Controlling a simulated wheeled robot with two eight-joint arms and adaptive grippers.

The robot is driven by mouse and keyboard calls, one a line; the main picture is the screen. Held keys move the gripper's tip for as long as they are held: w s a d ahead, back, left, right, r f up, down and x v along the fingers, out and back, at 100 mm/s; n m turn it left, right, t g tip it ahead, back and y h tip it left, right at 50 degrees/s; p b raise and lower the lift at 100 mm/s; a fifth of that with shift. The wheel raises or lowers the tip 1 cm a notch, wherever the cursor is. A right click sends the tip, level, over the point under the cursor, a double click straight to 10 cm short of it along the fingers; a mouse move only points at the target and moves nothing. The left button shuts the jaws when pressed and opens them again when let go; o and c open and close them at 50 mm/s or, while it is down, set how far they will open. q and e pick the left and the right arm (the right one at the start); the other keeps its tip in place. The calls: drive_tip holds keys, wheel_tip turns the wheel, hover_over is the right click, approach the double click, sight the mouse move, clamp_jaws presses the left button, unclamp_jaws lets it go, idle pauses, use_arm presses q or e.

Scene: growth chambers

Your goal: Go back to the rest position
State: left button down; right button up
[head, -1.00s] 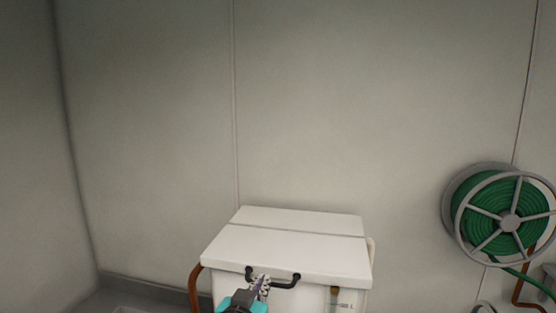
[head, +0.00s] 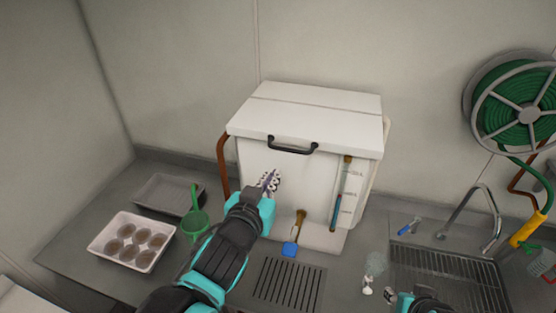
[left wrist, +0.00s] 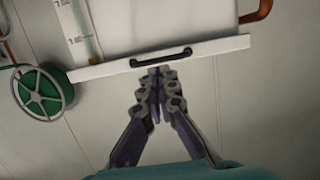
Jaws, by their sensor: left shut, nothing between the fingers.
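My left gripper (head: 269,182) is shut and empty, in front of the white chamber's front face and below its black handle (head: 292,145). In the left wrist view the closed fingertips (left wrist: 158,76) appear near the handle (left wrist: 160,58), but in the head view they are apart from it. The chamber's white lid (head: 310,115) is closed.
On the counter at left are a tray of round pots (head: 133,241), an empty grey tray (head: 165,190) and a green scoop (head: 195,222). A brush (head: 298,232) stands in front of the chamber, near a drain grate (head: 289,284). A sink (head: 450,275) and hose reel (head: 528,115) are at right.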

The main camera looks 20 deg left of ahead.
use_arm(q)
drive_tip(key=s+f+g+b, duration=0.3)
drive_tip(key=f+b, duration=0.4)
drive_tip(key=f, duration=0.6)
drive_tip(key=s+a+f+g+b, duration=0.1)
drive_tip(key=f+b, duration=0.6)
drive_tip(key=f, duration=0.7)
drive_tip(key=s+a+f+g+b, duration=0.1)
drive_tip(key=s+f+g+b, duration=0.3)
drive_tip(key=f+b, duration=0.4)
wheel_tip(320, 180, down, 6)
drive_tip(key=shift+s+a+f+g, duration=0.15)
drive_tip(key=shift+s+g, duration=0.15)
drive_tip(key=shift+s, duration=0.5)
